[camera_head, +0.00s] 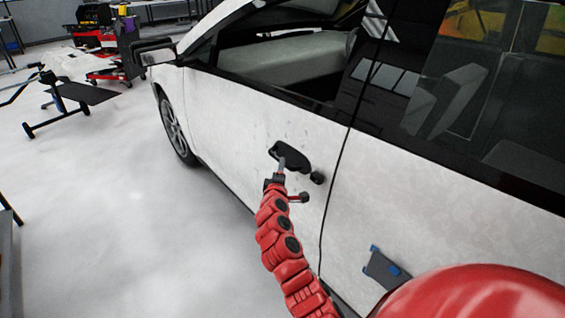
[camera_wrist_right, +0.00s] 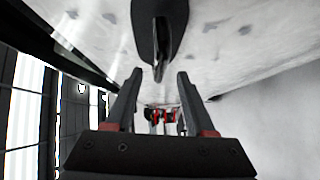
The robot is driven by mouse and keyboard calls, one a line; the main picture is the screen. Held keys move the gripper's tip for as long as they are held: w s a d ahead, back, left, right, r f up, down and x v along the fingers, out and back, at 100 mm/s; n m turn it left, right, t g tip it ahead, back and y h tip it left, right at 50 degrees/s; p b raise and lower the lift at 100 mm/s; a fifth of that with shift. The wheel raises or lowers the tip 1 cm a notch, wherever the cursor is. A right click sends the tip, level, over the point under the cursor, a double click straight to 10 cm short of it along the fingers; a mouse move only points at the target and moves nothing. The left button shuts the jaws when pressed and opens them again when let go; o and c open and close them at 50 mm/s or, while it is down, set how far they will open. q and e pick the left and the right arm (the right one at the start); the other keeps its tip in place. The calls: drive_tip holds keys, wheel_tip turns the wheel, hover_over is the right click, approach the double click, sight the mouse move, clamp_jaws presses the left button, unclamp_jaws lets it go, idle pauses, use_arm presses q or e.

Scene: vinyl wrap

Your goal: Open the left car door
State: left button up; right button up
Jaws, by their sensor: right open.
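The white left car door (camera_head: 245,120) sits flush with the car body in the head view, with a dark seam at its rear edge. Its black door handle (camera_head: 295,160) is on the rear part of the door and also shows at the top of the right wrist view (camera_wrist_right: 158,25). My right gripper (camera_head: 281,172) is close to the handle. In the right wrist view its two fingers (camera_wrist_right: 158,88) are spread apart with nothing between them, and the handle lies just beyond the tips. I cannot tell if they touch it. My left gripper is out of view.
A side mirror (camera_head: 155,52) juts from the car's front. A grey-blue flat item (camera_head: 383,268) is against the rear side panel. A dark stand (camera_head: 75,95) and a red cart (camera_head: 105,65) are further off at left. The floor beside the door is largely clear.

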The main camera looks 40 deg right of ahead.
drive_tip(key=shift+x, duration=2.7)
clamp_jaws()
drive_tip(key=shift+f+b, duration=0.1)
drive_tip(key=shift+b, duration=0.2)
